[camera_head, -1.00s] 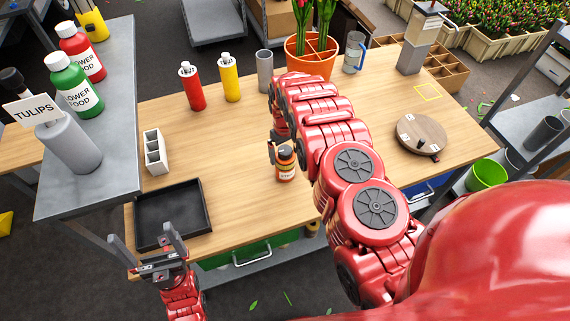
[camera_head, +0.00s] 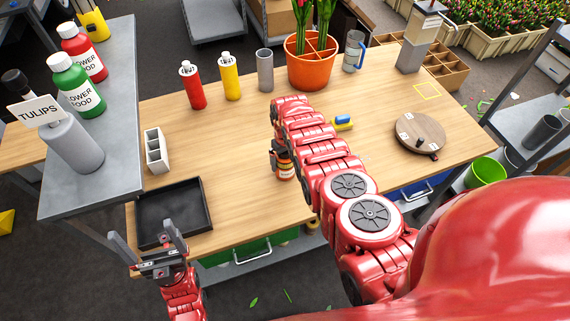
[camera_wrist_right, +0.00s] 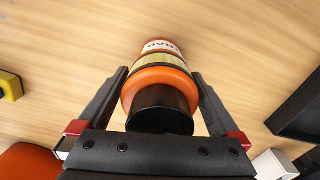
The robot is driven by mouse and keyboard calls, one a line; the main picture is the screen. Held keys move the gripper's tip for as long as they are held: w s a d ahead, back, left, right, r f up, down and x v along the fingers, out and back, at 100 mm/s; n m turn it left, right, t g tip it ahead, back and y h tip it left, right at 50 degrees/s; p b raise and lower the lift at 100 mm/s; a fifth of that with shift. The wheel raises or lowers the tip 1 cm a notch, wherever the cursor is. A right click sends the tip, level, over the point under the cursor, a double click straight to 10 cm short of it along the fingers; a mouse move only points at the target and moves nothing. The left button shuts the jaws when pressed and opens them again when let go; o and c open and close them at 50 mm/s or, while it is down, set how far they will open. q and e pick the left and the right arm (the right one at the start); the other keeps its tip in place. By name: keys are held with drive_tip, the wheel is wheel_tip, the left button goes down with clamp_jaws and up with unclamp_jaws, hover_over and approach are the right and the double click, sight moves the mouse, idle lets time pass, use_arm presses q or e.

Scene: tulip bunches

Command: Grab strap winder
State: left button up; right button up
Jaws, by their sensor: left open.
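The strap winder, an orange and black cylinder with a pale label, stands on the wooden table (camera_head: 235,150) in the head view (camera_head: 285,168). My right gripper (camera_head: 278,152) is at it and partly covers it. In the right wrist view the winder (camera_wrist_right: 160,78) lies between the two dark fingers of my right gripper (camera_wrist_right: 161,72), one on each side. The fingers run close along its sides; whether they press on it I cannot tell. My left gripper (camera_head: 147,240) is open and empty at the table's front left, by the black tray.
The black tray (camera_head: 143,241) and a white divided holder (camera_head: 155,160) are at left. Red (camera_head: 192,88) and yellow (camera_head: 230,80) bottles, a grey cup (camera_head: 265,70) and an orange pot (camera_head: 312,72) stand behind. A blue-yellow block (camera_head: 343,126) and round board (camera_head: 408,145) are to the right.

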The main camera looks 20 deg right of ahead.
drive_tip(key=c, duration=1.4)
drive_tip(key=shift+c, duration=0.2)
drive_tip(key=shift+w+r, duration=0.1)
drive_tip(key=shift+r, duration=0.05)
